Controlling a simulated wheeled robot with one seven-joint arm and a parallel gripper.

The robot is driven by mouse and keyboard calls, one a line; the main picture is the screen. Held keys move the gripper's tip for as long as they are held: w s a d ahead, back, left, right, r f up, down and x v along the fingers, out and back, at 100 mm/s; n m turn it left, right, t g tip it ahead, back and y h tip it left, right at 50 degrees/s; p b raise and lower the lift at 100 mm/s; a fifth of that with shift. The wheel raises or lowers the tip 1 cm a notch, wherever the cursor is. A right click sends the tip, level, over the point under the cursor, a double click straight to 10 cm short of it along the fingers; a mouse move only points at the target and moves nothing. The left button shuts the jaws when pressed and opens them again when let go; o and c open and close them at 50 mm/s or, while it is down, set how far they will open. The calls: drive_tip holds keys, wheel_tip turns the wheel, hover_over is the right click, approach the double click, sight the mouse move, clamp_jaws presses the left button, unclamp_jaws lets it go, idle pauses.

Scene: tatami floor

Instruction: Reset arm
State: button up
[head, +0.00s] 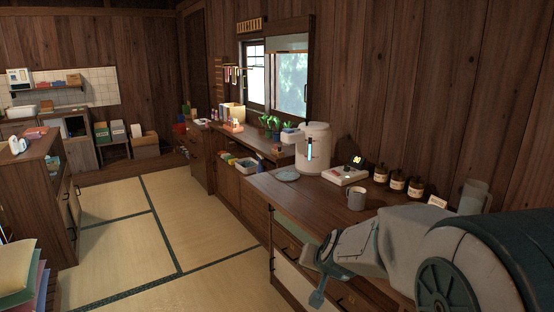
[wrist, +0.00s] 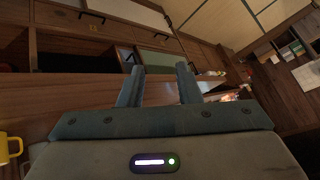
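My gripper (head: 322,272) hangs at the end of my arm in the lower right of the head view, in front of the near wooden counter (head: 300,190). In the wrist view my gripper's two fingers (wrist: 160,70) stand apart with nothing between them. The wrist picture is strongly tilted, with cabinet fronts and a wooden surface behind the fingers. My forearm hides part of the counter's right side.
A grey mug (head: 356,201), a coffee machine (head: 313,148), a blue plate (head: 286,175) and several brown jars (head: 397,180) stand on the counter. A yellow mug (wrist: 9,147) shows in the wrist view. The tatami floor (head: 195,222) left of the counter is clear.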

drive_tip(key=s+d+r+n+g+p, duration=0.1)
drive_tip(key=s+r+p, duration=0.3)
drive_tip(key=s, duration=0.8)
drive_tip(key=s+d+r+n+g+h+p, duration=0.1)
drive_tip(key=s+d+r+n+g+p, duration=0.1)
drive_tip(key=s+d+r+g+p, duration=0.2)
drive_tip(key=s+r, duration=0.3)
drive_tip(key=s, duration=0.5)
drive_tip(key=shift+s+d+r+h, duration=0.15)
drive_tip(key=shift+s+r+h, duration=0.15)
drive_tip(key=shift+s+r, duration=0.1)
drive_tip(key=shift+w, duration=0.1)
